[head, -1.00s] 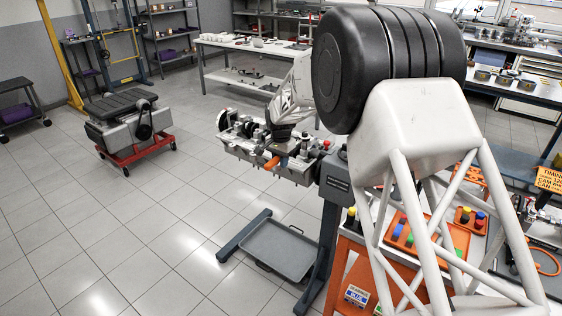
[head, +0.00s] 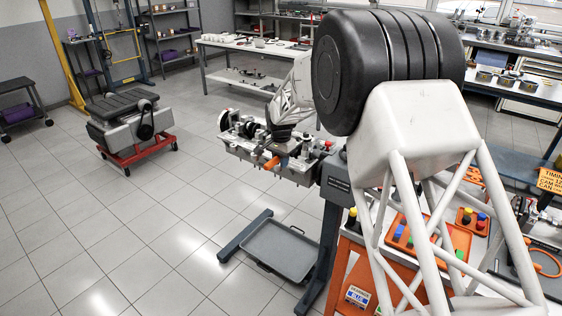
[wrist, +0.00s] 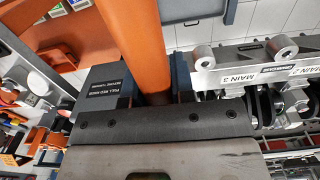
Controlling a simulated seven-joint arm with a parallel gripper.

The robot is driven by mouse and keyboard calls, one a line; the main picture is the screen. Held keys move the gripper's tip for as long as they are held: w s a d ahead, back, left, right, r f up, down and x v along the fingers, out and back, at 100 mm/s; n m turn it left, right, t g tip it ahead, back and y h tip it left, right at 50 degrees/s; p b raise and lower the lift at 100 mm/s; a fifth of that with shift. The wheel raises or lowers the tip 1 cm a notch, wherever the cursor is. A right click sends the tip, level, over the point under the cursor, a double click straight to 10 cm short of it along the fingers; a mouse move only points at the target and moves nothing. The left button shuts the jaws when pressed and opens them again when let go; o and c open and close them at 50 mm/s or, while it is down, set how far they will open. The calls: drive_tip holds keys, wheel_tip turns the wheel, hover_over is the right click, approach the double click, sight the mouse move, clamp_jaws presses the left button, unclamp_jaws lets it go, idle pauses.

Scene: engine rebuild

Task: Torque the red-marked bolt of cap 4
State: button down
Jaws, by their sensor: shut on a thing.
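My gripper (wrist: 154,80) is shut on an orange tool handle (wrist: 134,40), which runs up out of the top of the wrist view. In the head view the orange handle (head: 271,163) sticks out beside my gripper (head: 283,150), over the near side of the engine block (head: 245,153) on its stand. White cap labels MAIN 3 (wrist: 238,78) and MAIN 2 (wrist: 308,70) show right of the gripper in the wrist view. I cannot make out cap 4 or its red-marked bolt. The tool's working end is not visible.
The dark stand head with a PULL RED KNOB label (wrist: 112,78) lies close left of the gripper. A grey drip tray (head: 280,250) sits below the engine. An orange bench tray (head: 460,240) stands right, partly behind my arm.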

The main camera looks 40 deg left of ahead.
drive_tip(key=shift+w+a+r+m, duration=0.1)
drive_tip(key=shift+w+a+m, duration=0.05)
drive_tip(key=shift+a+m, duration=0.65)
drive_tip(key=shift+w+a+m, duration=0.1)
drive_tip(key=shift+a+m, duration=0.4)
drive_tip(key=shift+a, duration=0.6)
idle(6.1)
